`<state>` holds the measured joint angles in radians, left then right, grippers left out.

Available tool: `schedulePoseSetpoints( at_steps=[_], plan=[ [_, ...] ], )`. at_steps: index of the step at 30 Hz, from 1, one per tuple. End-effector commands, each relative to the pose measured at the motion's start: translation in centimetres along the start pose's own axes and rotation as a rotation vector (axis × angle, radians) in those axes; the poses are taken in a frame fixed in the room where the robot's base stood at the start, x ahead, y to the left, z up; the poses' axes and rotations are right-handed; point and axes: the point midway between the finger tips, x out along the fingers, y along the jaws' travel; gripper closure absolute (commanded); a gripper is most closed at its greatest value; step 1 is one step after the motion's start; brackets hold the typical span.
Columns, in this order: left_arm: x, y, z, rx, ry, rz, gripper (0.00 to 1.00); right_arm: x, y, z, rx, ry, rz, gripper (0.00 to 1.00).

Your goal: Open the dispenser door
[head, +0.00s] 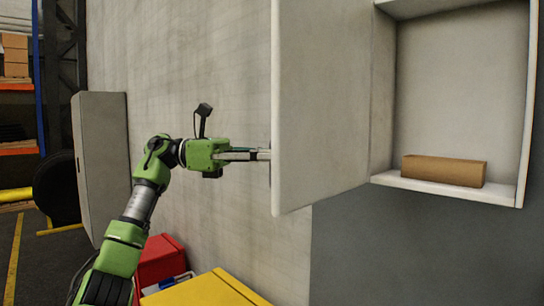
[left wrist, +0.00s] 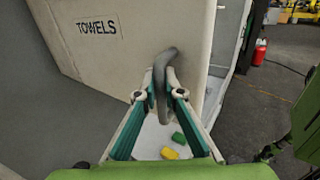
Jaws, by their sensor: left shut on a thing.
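The dispenser door (head: 318,110) stands swung wide open, out from the left side of the white dispenser cabinet (head: 382,90). My left gripper (head: 264,155) is at the door's outer face, its fingertips partly hidden by the door's edge. In the left wrist view the door (left wrist: 150,40) bears the word TOWELS. The left gripper (left wrist: 163,97) is shut on the door's dark grey curved handle (left wrist: 164,68), which sits between the fingertips. The cabinet's inside is exposed, with a brown block (head: 443,170) lying on its bottom shelf. My right gripper is not in view.
A grey wall box (head: 102,165) is left of my arm. A red bin (head: 160,260) and a yellow bin (head: 208,290) stand below. A green and a yellow item (left wrist: 170,153) lie below the gripper. A red extinguisher (left wrist: 259,52) stands farther off.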

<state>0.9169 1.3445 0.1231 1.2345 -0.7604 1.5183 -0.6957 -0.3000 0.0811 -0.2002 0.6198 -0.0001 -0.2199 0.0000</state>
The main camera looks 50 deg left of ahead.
Motion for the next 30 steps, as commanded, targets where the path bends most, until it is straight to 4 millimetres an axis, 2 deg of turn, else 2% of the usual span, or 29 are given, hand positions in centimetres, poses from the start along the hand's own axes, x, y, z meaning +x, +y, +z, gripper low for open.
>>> schedulePoseSetpoints(
  at_steps=[14, 15, 23, 26, 30],
  plan=[
    [0.1, 0.1, -0.3, -0.002, 0.008, -0.002, 1.00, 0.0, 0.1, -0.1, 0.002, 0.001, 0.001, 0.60],
    [0.1, 0.1, -0.3, -0.002, 0.008, -0.002, 0.84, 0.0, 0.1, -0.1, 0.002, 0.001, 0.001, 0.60],
    [0.0, 0.1, -0.1, -0.001, 0.004, 0.000, 0.84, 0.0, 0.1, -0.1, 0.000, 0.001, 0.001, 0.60],
    [-0.3, 0.1, -0.1, -0.002, 0.003, 0.001, 0.84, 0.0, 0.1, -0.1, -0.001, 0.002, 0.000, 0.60],
    [-2.1, 0.1, -0.1, -0.004, 0.002, 0.004, 0.84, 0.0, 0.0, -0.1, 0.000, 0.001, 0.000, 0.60]
  ],
)
